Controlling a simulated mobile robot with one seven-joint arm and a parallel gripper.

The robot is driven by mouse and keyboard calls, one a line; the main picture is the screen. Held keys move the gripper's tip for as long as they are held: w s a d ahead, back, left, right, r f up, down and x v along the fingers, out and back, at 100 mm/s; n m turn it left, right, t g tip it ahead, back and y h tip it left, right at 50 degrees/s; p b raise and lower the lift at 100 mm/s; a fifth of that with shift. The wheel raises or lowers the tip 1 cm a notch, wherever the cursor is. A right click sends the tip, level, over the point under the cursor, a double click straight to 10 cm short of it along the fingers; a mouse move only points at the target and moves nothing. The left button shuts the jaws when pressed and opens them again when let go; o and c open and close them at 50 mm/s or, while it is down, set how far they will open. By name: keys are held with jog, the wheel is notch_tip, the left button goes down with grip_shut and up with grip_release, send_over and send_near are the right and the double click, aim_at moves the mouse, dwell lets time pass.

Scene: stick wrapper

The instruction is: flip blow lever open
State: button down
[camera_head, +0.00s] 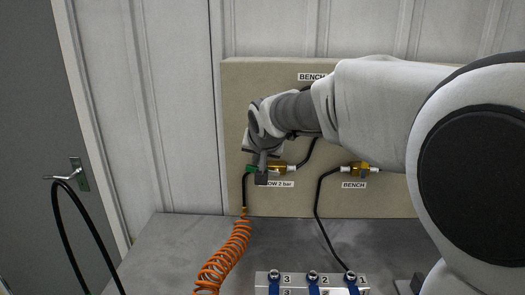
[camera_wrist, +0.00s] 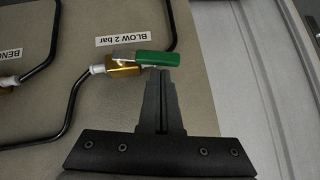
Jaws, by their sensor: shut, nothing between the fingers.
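My gripper (camera_wrist: 161,72) is shut and empty. Its fingertips are at the lever's lower edge in the wrist view; I cannot tell whether they touch it.
A second brass valve (camera_head: 360,169) labelled "BENCH" sits to the right on the panel (camera_head: 400,206). Black hoses run from both valves. An orange coiled hose (camera_head: 226,258) hangs at the grey bench's left. A numbered block (camera_head: 312,279) with blue parts stands at the front.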

jog(key=shift+f, duration=0.15)
jog(key=a+f+b, duration=0.1)
jog(key=b, duration=0.2)
jog(key=shift+f, duration=0.15)
dwell(0.3)
jog(key=s+r+p, duration=0.4)
jog(key=s+r, duration=0.3)
jog(key=r, duration=0.6)
jog(key=s+d+f+g, duration=0.1)
jog(key=s+d+f, duration=0.4)
jog(key=s, duration=0.3)
jog(key=s+d+f+n+g+h+p, duration=0.1)
jog(key=s+d+f, duration=0.4)
jog(key=s, duration=0.4)
jog(key=s+d+f+g, duration=0.1)
jog(key=s+d+f, duration=0.4)
jog(key=s, duration=0.4)
jog(key=shift+d+h+p, duration=0.3)
jog(key=shift+d, duration=0.45)
